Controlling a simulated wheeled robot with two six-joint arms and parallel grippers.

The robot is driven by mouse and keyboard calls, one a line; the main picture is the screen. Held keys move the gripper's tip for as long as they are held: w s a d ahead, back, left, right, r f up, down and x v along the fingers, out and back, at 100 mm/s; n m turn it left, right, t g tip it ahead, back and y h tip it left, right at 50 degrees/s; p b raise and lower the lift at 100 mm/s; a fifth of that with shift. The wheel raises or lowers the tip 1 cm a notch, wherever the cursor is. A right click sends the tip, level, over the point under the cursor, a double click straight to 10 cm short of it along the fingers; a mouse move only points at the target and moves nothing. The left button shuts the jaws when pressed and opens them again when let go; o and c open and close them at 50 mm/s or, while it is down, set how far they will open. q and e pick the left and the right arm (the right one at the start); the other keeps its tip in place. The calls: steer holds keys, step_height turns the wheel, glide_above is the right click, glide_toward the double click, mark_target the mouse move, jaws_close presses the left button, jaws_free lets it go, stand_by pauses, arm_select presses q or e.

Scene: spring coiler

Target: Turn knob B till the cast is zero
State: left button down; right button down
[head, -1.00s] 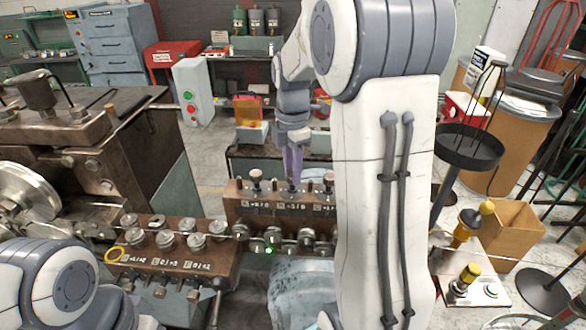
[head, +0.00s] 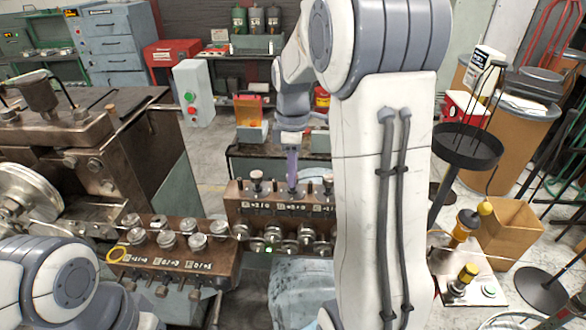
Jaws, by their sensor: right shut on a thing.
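The rear brown block (head: 240,205) carries three dark upright knobs in a row, each above a small white marking. The left knob (head: 257,182) and right knob (head: 328,184) stand free. My right gripper (head: 292,188) points straight down and is shut on the middle knob, which I take to be knob B; the fingers mostly hide it. The marking (head: 291,207) under it is too small to read surely. My left arm shows at the lower left, but its gripper is out of view.
A heavy machine (head: 75,140) fills the far left. My right arm hides what lies right of the rear block. A grey box with buttons (head: 193,92) stands behind.

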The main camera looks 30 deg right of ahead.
steer(key=m, duration=0.5)
steer(key=shift+m+p, duration=0.3)
steer(key=shift+p, duration=0.05)
steer(key=m, duration=0.5)
stand_by(0.4)
steer(key=c, duration=0.5)
jaws_free()
step_height(320, 180, up, 10)
steer(key=shift+s+r+b, duration=0.1)
steer(key=shift+r+b, duration=0.15)
steer(key=shift+b, duration=0.6)
